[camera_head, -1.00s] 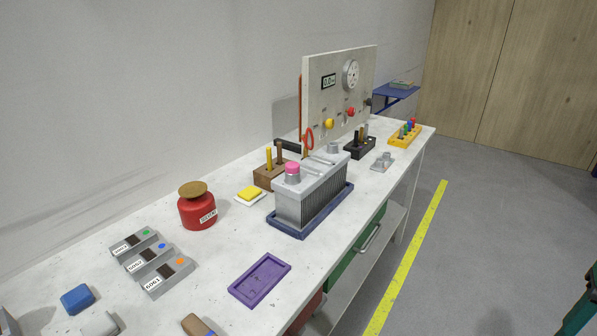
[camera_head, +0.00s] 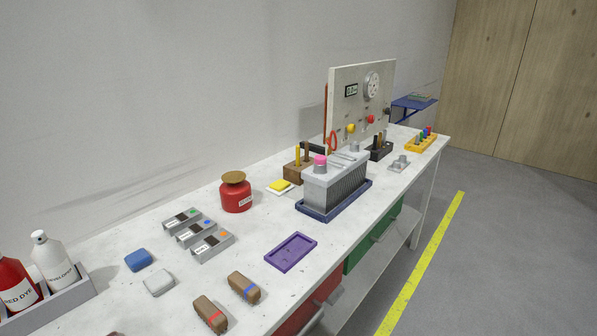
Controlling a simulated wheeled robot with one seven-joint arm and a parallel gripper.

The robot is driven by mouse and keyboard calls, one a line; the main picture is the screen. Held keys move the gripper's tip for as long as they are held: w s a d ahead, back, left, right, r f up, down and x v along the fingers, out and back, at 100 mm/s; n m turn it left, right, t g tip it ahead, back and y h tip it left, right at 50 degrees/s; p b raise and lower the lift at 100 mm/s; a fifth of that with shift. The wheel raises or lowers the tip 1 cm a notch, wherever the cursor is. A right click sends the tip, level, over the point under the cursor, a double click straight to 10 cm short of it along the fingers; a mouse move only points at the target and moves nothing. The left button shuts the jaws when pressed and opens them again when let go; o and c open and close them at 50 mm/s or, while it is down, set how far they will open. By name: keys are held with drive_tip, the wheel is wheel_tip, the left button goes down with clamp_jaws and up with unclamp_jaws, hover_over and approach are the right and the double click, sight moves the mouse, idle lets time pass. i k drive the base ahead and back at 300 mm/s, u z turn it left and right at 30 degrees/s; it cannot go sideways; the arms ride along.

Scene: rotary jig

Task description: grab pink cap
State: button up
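The pink cap (camera_head: 320,160) sits on a short grey cylinder on top of the grey ribbed block (camera_head: 336,189), at its near left end. The block stands in a dark blue tray (camera_head: 309,212) on the white workbench. The cap's top and side show clearly, with nothing in front of it. My gripper is not in view.
A wooden holder (camera_head: 293,173) with upright tools stands behind the block. A red pot (camera_head: 236,194) and yellow pad (camera_head: 279,186) are to the left. A purple tray (camera_head: 291,252) lies nearer. Bottles (camera_head: 51,261) stand at far left. A panel (camera_head: 345,113) rises behind.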

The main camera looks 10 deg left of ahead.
sight(318, 159)
drive_tip(key=u, duration=0.1)
drive_tip(key=k, duration=0.1)
drive_tip(key=u, duration=0.6)
drive_tip(key=i, duration=1)
drive_tip(key=k, duration=0.5)
drive_tip(key=u, duration=2.85)
drive_tip(key=k, duration=0.3)
drive_tip(key=z, duration=0.25)
